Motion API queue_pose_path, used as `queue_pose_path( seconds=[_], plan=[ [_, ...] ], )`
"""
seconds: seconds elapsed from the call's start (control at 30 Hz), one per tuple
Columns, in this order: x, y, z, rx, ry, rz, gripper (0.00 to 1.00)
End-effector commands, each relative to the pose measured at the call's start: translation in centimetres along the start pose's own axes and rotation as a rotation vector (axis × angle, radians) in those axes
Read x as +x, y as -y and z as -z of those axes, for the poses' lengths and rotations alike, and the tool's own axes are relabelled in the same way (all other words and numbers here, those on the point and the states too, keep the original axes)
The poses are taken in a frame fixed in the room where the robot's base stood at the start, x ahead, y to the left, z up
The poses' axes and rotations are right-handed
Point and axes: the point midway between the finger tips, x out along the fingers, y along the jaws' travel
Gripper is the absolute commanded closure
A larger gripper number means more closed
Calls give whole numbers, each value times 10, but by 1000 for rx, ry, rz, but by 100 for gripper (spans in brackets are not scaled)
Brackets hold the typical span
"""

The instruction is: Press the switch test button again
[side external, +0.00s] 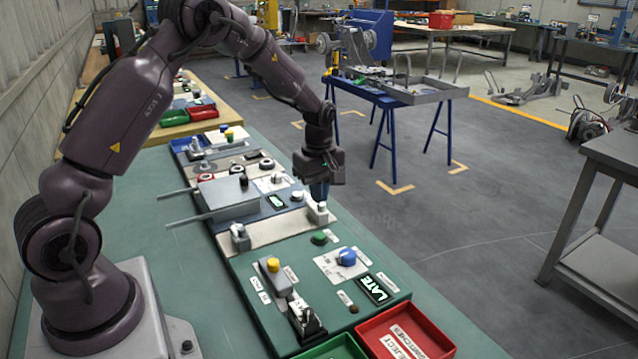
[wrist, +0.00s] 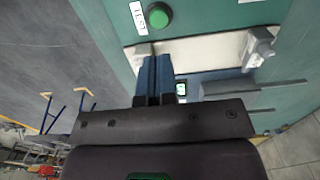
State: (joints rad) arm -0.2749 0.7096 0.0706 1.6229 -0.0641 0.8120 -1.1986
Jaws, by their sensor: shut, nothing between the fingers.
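The green round test button (side external: 319,238) sits on the green panel (side external: 240,264) nearest the camera, by the edge of a pale strip. In the wrist view the button (wrist: 158,15) stands beside a white label (wrist: 138,18) that seems to read TEST. My gripper (side external: 319,197) is shut and empty, pointing down, with blue fingers. It is over the pale strip, close to a light grey clamp (side external: 317,213), apart from the button. In the wrist view its fingertips (wrist: 156,58) lie below the button; whether they touch the clamp is unclear.
The same panel carries a blue knob (side external: 346,257), a yellow-topped switch (side external: 273,265), and a LATE display (side external: 374,288). A grey box with rods (side external: 227,198) and a second clamp (side external: 240,237) stand to the left. Red (side external: 405,334) and green (side external: 333,349) trays lie in front.

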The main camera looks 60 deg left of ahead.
Motion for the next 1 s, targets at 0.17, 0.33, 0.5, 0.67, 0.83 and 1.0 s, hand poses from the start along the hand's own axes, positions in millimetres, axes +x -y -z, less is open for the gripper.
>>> queue_pose_path(
  seconds=[0.17, 0.33, 0.5, 0.67, 0.83, 1.0],
  plan=[
    [41, 1, 0, 0, 1, 6, 100],
    [70, 1, 0, 0, 1, 3, 100],
    [87, 0, 0, 0, 0, 0, 100],
    [92, 0, 0, 0, -1, -1, 100],
    [92, 0, 0, 0, -1, -1, 100],
    [96, 0, 0, 1, 0, 1, 100]
  ],
)
